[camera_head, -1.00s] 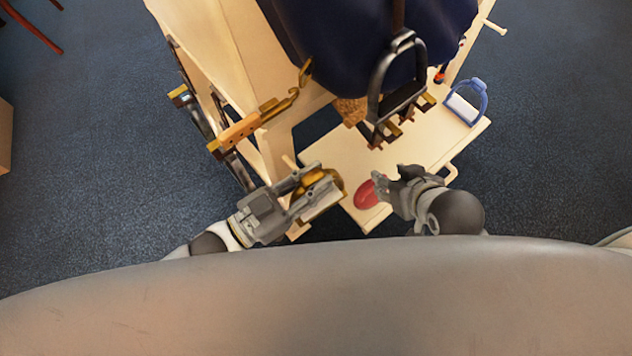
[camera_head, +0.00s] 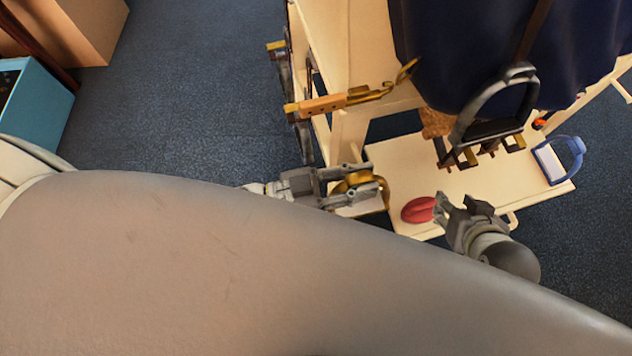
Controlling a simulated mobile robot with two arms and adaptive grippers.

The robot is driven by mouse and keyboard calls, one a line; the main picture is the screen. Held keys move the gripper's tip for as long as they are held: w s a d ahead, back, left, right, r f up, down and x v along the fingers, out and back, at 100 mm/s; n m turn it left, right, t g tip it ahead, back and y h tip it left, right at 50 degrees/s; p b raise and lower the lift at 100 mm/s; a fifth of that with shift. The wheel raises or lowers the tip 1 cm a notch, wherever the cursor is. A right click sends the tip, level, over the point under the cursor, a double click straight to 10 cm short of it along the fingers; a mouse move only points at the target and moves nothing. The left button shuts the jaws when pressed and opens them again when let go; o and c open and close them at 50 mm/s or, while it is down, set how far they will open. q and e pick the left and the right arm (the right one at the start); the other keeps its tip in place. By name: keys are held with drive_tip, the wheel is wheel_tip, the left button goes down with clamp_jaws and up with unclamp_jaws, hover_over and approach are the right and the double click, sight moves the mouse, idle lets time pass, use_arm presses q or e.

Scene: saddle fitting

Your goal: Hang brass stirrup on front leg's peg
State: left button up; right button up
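The brass stirrup (camera_head: 386,190) is a gold curved piece, partly hidden by the fingers of my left gripper (camera_head: 366,187). My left gripper looks shut on it and holds it beside the front leg (camera_head: 346,130) of the pale wooden stand. A short wooden peg (camera_head: 355,151) shows at that leg, just above the gripper in the picture; the stirrup is not seen around it. My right gripper (camera_head: 456,206) is open and empty, right of the red oval object.
A red oval object (camera_head: 418,209) lies on the stand's low shelf (camera_head: 400,160). A blue stirrup (camera_head: 570,152) is at the shelf's right end. A dark stirrup (camera_head: 525,105) hangs before the navy saddle cloth (camera_head: 450,50). A wooden block with brass hook (camera_head: 330,103) sticks out above.

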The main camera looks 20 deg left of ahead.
use_arm(q)
drive_tip(key=shift+o, duration=0.3)
drive_tip(key=s+a+f, duration=0.1)
drive_tip(key=a, duration=0.6)
drive_tip(key=shift+s+a+f+t, duration=0.2)
drive_tip(key=shift+s+a+t, duration=0.1)
drive_tip(key=shift+s, duration=0.05)
drive_tip(key=s, duration=0.2)
drive_tip(key=s+a+r, duration=0.1)
drive_tip(key=shift+s, duration=0.15)
use_arm(e)
drive_tip(key=shift+w+a, duration=0.1)
drive_tip(key=shift+a, duration=0.65)
